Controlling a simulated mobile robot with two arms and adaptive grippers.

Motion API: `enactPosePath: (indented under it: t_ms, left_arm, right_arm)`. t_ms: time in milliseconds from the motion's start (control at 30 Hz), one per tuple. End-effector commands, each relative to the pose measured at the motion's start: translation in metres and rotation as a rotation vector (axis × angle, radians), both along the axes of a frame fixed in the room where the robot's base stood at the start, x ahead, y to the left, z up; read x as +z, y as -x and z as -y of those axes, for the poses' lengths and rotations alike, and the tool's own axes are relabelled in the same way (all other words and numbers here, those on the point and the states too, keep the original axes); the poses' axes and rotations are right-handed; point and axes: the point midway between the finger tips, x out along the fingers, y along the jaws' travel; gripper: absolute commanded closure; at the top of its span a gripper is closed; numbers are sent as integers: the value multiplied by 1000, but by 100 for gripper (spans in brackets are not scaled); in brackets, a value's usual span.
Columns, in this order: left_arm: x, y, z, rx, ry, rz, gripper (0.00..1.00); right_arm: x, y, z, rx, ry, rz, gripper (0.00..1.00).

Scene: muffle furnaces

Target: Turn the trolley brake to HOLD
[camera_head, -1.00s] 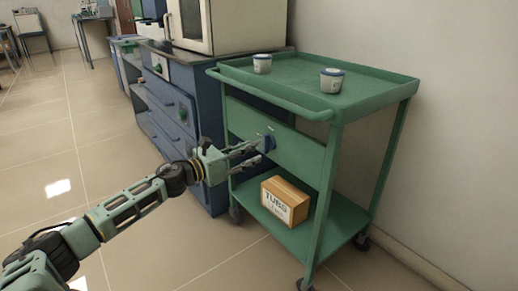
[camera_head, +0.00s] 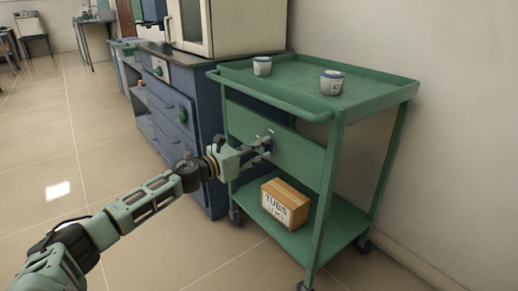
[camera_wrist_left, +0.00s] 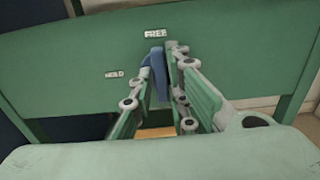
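The green trolley (camera_head: 300,95) stands at the right. A blue brake lever (camera_wrist_left: 157,66) sits on its green side panel (camera_head: 295,158), upright below the FREE label (camera_wrist_left: 155,34). The HOLD label (camera_wrist_left: 115,74) is lower and to the left of it. My left gripper (camera_head: 268,148) is at the panel, and its fingers mostly hide the lever in the head view. In the left wrist view the gripper (camera_wrist_left: 160,80) has one finger on each side of the lever, with the fingers apart; firm contact cannot be made out. My right gripper is not in view.
A blue cabinet (camera_head: 175,115) carrying a furnace (camera_head: 230,25) stands behind. The floor at the left is clear.

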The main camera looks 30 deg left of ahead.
Motion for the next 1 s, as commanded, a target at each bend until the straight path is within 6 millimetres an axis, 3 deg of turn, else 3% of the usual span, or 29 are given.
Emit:
enactPosePath:
  t_ms: [133, 567, 1000]
  left_arm:
    - [0, 0, 0, 0, 0, 0, 100]
    - [1, 0, 0, 0, 28, -11, 100]
    - [3, 0, -1, 1, 310, -115, 100]
  right_arm:
    - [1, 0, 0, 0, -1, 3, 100]
    - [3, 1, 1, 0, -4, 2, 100]
    - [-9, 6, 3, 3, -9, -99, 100]
